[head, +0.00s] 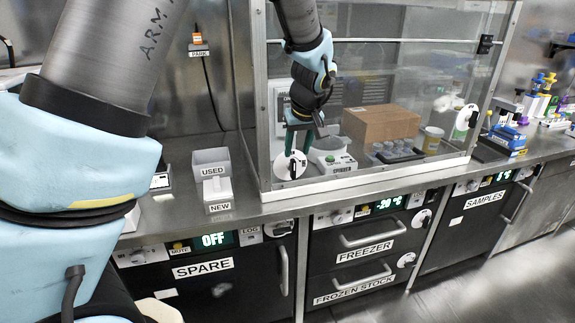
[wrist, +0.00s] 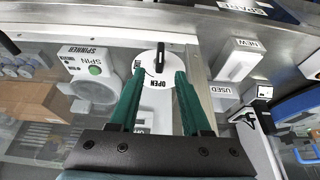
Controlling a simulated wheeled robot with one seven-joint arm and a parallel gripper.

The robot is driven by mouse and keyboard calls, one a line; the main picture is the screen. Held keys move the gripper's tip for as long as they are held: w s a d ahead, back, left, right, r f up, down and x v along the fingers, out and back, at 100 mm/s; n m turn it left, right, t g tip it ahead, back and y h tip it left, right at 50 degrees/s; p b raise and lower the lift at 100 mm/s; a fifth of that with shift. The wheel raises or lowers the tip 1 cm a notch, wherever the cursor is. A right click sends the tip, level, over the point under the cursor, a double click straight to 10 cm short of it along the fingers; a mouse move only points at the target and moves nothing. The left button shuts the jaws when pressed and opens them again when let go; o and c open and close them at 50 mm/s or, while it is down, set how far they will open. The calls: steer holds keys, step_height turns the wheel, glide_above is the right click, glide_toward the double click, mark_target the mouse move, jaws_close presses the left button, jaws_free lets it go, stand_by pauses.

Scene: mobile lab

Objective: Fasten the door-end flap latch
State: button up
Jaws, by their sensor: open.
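A white round latch plate (wrist: 150,72) with a short black handle (wrist: 162,60) shows ahead of my gripper (wrist: 158,76) in the wrist view. The word OPEN is on the plate, upside down in this view; a smaller mark at its left is too small to read. The handle stands nearly upright in the picture. My green fingers are open, one to each side of the plate, with nothing between them. In the head view the plate (head: 284,168) is at the lower left corner of the clear cabinet, just below my gripper (head: 301,147). Another white round plate (head: 466,121) is at its right end.
The spinner (head: 333,158), a cardboard box (head: 381,124) and a rack of vials (head: 395,150) stand behind the clear panel. The USED bin (head: 210,160) and NEW box (head: 218,191) stand left of the cabinet. A metal frame post (wrist: 196,75) runs close beside my fingers.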

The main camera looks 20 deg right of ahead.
mark_target(294, 162)
steer(key=p+x, duration=0.2)
steer(key=x, duration=0.7)
steer(key=shift+s, duration=0.1)
jaws_close()
steer(key=shift+r, duration=0.1)
